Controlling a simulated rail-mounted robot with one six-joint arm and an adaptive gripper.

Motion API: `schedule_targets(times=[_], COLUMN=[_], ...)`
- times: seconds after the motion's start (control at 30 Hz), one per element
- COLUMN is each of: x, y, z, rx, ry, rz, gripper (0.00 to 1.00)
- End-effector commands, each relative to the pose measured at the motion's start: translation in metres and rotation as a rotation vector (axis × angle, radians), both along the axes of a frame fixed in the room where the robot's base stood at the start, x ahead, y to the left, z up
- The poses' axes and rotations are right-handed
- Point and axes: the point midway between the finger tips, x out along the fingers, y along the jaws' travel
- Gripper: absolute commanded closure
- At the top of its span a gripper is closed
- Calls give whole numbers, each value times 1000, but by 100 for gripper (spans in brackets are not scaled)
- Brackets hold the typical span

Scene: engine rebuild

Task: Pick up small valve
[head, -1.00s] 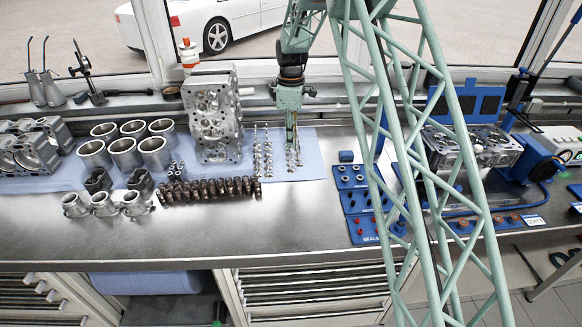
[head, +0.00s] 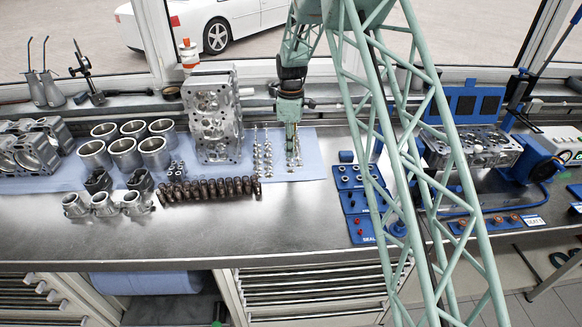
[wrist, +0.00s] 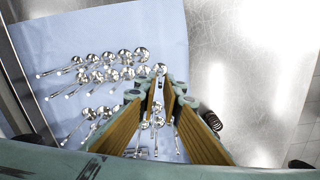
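Small silver valves lie in rows on a blue cloth (head: 308,170), with one column (head: 262,155) on the left and another (head: 294,160) under my gripper. My gripper (head: 291,147) points down over the right column in the head view. In the wrist view, its yellow-padded fingers (wrist: 158,92) stand apart. One valve head (wrist: 159,70) shows just beyond the fingertips, and other valves (wrist: 147,125) show in the gap between the fingers. I cannot tell whether the fingers touch any valve. More valves (wrist: 96,65) lie in rows to the left.
A cylinder head (head: 214,120) stands left of the valves, with a row of brown springs (head: 215,189) in front. A dark spring (wrist: 210,120) shows right of the fingers in the wrist view. Blue trays (head: 356,178) stand to the right. The front of the metal bench (head: 240,230) is clear.

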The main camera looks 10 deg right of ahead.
Motion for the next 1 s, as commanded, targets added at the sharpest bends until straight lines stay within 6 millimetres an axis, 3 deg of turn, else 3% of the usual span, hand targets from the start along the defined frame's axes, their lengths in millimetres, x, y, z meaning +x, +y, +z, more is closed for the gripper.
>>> schedule_targets(times=[0.3, 0.87, 1.0], x=[0, 0, 0], y=[0, 0, 0], z=[-26, -28, -28], rx=[0, 0, 0], ry=[1, 0, 0], rz=[0, 0, 0], gripper=[92, 92, 100])
